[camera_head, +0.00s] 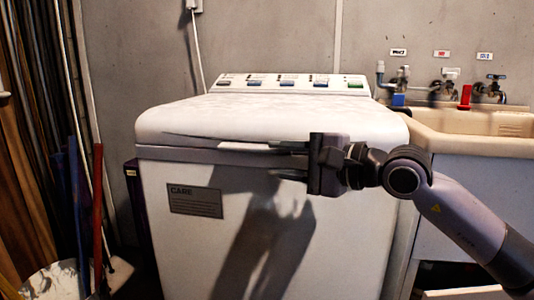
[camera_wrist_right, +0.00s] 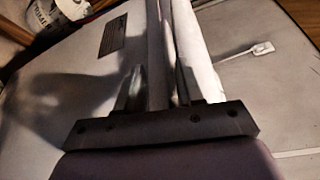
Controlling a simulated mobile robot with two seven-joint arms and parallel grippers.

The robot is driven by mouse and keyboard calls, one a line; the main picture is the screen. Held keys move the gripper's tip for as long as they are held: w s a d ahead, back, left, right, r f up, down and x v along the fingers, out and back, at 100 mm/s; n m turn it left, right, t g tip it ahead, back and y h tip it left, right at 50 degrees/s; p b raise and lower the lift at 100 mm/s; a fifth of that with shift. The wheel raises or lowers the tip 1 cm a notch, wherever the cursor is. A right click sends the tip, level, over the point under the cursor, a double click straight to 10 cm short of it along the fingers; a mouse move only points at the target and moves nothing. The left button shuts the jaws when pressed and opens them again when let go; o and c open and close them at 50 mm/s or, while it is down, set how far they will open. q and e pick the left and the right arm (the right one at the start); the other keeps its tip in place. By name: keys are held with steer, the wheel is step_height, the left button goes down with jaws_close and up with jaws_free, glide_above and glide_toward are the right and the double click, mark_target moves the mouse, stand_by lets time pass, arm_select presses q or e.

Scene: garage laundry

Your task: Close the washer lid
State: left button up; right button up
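The white washer (camera_head: 345,235) stands in the middle of the head view. Its lid (camera_head: 250,112) looks low and nearly flat over the top, with a thin dark line under its front edge at the left; I cannot tell whether it is fully down. A pale ledge (camera_head: 245,147) juts from the front edge. My right gripper (camera_head: 288,160) is at that front edge, pointing left, its two fingers apart. In the right wrist view, a light strip of the washer's edge (camera_wrist_right: 160,40) runs between the fingers; contact is unclear. My left gripper is out of view.
A sink (camera_head: 480,122) with taps and a red bottle (camera_head: 465,97) stands right of the washer. Long poles and boards (camera_head: 70,190) lean at the left. A control panel (camera_head: 290,84) lines the washer's back. A care label (camera_head: 195,201) is on its front.

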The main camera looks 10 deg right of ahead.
steer(key=shift+v, duration=1.3)
steer(key=shift+a, duration=0.1)
